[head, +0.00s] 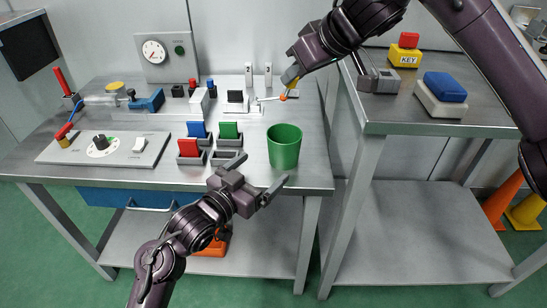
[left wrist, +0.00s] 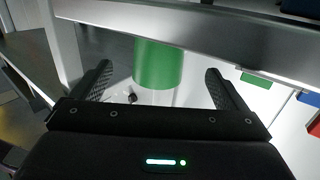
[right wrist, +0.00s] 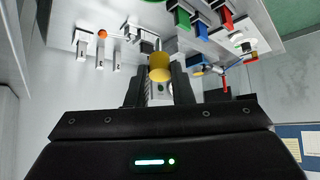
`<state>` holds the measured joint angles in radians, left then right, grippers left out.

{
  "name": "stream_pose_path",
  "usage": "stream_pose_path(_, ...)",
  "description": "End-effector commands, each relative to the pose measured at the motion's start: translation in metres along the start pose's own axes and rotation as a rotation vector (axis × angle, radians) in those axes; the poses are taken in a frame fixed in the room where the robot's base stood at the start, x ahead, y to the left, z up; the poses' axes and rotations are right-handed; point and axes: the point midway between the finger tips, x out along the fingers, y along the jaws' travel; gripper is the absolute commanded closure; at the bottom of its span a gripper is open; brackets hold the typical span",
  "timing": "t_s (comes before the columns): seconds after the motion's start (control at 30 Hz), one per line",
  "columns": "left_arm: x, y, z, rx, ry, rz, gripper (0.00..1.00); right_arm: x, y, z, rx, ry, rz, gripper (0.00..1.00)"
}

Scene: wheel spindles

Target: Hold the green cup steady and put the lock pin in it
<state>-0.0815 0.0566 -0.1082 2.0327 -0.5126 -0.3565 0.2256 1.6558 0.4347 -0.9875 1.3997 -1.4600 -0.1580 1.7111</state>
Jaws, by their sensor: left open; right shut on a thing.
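The green cup (head: 284,147) stands upright and open-topped near the front right edge of the workbench. My left gripper (head: 254,176) is open just in front of it, low at the bench edge. In the left wrist view the cup (left wrist: 158,65) shows beyond and between the spread fingers, apart from them. My right gripper (head: 291,76) is above and behind the cup, shut on a yellow cylindrical piece, which I take to be the lock pin.
Red, blue and green switches (head: 229,131) stand left of the cup. A second table (head: 440,118) holds a KEY block (head: 405,58) and a blue-topped block (head: 446,87).

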Motion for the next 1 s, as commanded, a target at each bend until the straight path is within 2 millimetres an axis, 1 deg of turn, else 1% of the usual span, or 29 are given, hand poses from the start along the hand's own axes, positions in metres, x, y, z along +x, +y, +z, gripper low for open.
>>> stream_pose_path(0.03, 0.01, 0.001, -0.002, -0.001, 0.003, 0.002, 0.05, 0.0, 0.0, 0.0, 0.0, 0.0, 0.0, 1.0)
stream_pose_path(0.3, 0.062, 0.001, -0.001, 0.001, 0.001, 0.001, 0.05, 0.0, 0.0, 0.0, 0.0, 0.0, 0.0, 1.0)
stream_pose_path(0.4, 0.077, 0.001, -0.001, 0.002, -0.001, 0.001, 0.05, 0.0, 0.0, 0.0, 0.0, 0.0, 0.0, 1.0)
stream_pose_path(0.5, 0.088, 0.001, 0.0, 0.002, -0.001, 0.001, 0.05, 0.0, 0.0, 0.0, 0.0, 0.0, 0.0, 1.0)
stream_pose_path(0.7, 0.098, 0.001, 0.001, 0.003, -0.002, 0.0, 0.05, 0.0, 0.0, 0.0, 0.0, 0.0, 0.0, 1.0)
stream_pose_path(0.93, 0.099, 0.001, 0.001, 0.003, -0.002, 0.0, 0.05, 0.0, 0.0, 0.0, 0.0, 0.0, 0.0, 1.0)
stream_pose_path(0.97, 0.098, 0.001, 0.001, 0.003, -0.002, 0.0, 0.07, 0.0, 0.0, 0.0, 0.0, 0.0, 0.0, 1.0)
stream_pose_path(1.0, 0.098, 0.001, 0.001, 0.003, -0.002, 0.0, 0.12, 0.0, 0.0, 0.0, 0.0, 0.0, 0.0, 1.0)
